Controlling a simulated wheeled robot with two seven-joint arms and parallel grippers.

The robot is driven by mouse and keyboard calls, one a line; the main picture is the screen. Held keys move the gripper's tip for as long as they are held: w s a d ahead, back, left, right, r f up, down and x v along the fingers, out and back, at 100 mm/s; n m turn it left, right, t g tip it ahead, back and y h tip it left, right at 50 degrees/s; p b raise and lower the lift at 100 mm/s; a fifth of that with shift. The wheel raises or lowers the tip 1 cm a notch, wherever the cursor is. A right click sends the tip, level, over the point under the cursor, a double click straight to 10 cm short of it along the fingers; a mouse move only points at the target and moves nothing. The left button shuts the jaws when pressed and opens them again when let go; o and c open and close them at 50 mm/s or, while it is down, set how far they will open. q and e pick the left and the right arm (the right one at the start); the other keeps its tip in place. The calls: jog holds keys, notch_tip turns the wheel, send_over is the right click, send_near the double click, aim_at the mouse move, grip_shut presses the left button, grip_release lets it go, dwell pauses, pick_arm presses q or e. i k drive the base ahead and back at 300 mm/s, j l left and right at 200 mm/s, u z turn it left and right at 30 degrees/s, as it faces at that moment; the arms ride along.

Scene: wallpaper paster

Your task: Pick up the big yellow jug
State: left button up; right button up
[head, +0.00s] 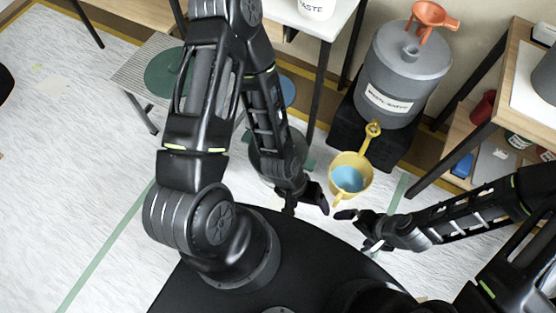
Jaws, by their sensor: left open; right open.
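A yellow jug (339,164) with pale blue inside shows in the head view, in front of the big grey barrel. A narrow yellow part (371,134) rises from its far side toward the barrel. My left gripper (307,206) is open, pointing down, a little left of and nearer than the jug. My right gripper (360,229) is open below the jug in the picture, its fingers pointing left. Neither gripper appears to hold the jug. What bears the jug is hard to tell.
The grey lidded barrel (405,75) stands on a black base (345,125), with an orange funnel (430,17) on top. A wooden shelf (466,130) with small items stands at right. A white-topped table (325,20) is behind my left arm. The floor (65,165) at left is mostly clear.

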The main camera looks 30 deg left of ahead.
aim_at(349, 175)
jog(key=z, duration=2.4)
jog(key=k+j, duration=0.75)
jog(key=k, duration=0.2)
